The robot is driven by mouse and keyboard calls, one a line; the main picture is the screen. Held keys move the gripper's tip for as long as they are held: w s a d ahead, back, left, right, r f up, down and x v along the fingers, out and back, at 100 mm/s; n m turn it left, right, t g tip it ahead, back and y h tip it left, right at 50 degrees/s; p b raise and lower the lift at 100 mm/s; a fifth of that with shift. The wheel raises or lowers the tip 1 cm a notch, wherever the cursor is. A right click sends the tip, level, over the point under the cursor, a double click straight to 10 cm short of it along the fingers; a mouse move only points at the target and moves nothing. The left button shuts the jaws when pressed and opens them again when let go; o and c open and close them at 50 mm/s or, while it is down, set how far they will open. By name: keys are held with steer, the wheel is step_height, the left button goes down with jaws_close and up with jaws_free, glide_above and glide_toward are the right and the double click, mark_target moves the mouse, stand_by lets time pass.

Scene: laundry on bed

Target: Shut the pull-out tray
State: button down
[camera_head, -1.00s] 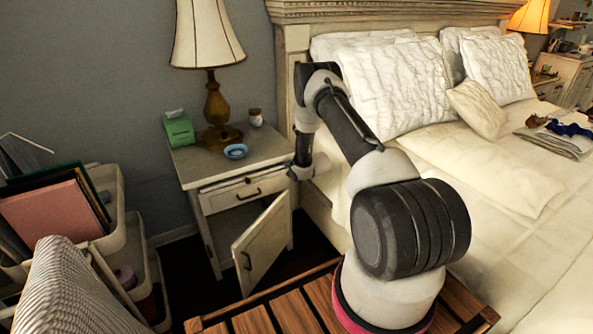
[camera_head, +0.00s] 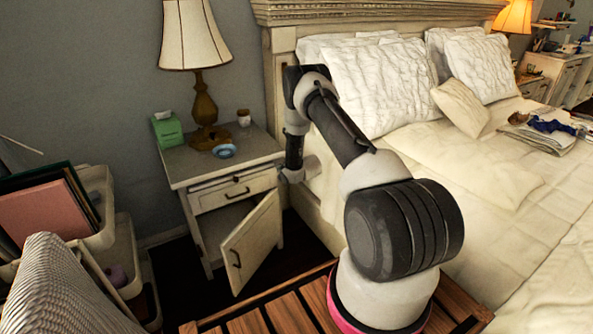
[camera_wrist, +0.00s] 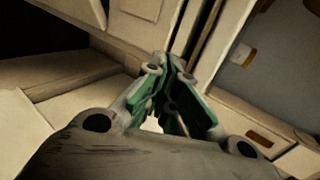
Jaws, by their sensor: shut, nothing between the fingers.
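The white nightstand (camera_head: 222,160) stands left of the bed in the head view. A thin ledge, which looks like the pull-out tray (camera_head: 228,172), shows under its top and above the drawer (camera_head: 235,190). How far the tray is out I cannot tell. The cabinet door (camera_head: 252,240) below hangs open. Which panel is the tray is unclear.
A lamp (camera_head: 203,95), a green tissue box (camera_head: 167,130), a blue bowl (camera_head: 224,151) and a small jar (camera_head: 244,117) stand on the nightstand. The bed (camera_head: 480,180) bounds the right side. A cart with folders (camera_head: 50,210) stands at the left.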

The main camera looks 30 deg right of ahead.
steer(key=v, duration=1)
steer(key=s+f+n+g, duration=0.6)
steer(key=s+f, duration=0.2)
steer(key=s, duration=0.3)
steer(key=s+r+n+g, duration=0.2)
steer(key=s+r+g, duration=0.1)
steer(key=s, duration=0.3)
steer(key=s+a+r+n, duration=0.3)
steer(key=s+r, duration=0.6)
steer(key=r, duration=0.6)
steer(key=s+a+r+n+t, duration=0.1)
steer(key=s+a+r+n, duration=0.2)
steer(key=s+r, duration=0.7)
steer(key=s+a+r+n, duration=0.3)
steer(key=s+r, duration=0.7)
steer(key=r, duration=1.1)
steer(key=shift+a+r+n, duration=0.3)
steer(key=shift+a+r, duration=0.1)
steer(key=shift+a, duration=0.6)
